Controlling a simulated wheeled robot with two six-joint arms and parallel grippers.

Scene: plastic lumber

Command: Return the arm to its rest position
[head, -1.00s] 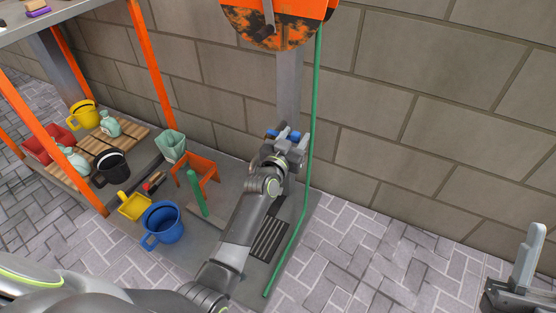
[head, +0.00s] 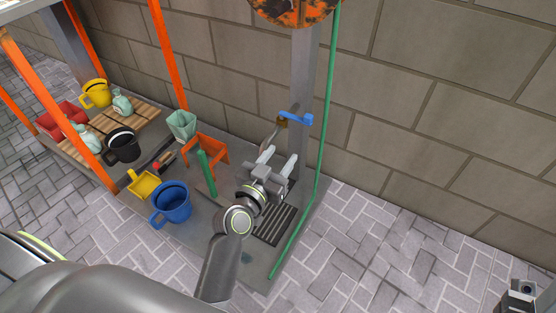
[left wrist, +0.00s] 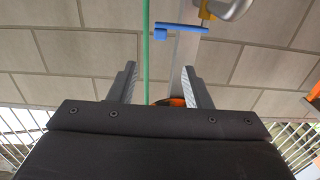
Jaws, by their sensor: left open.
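My left gripper (head: 277,164) is in front of the grey post, low over the grey base plate. Its two fingers are apart with nothing between them. In the left wrist view the same gripper (left wrist: 160,85) shows both fingers spread, with the post behind. A blue handle (head: 297,118) sits on the post above the gripper, apart from it; it also shows in the left wrist view (left wrist: 182,28). At the lower right edge of the head view a small grey part (head: 520,292) shows, likely of my right arm; its fingers cannot be made out.
A green hose (head: 326,130) runs down beside the post (head: 304,75). A shelf with orange legs (head: 168,55) stands further left.

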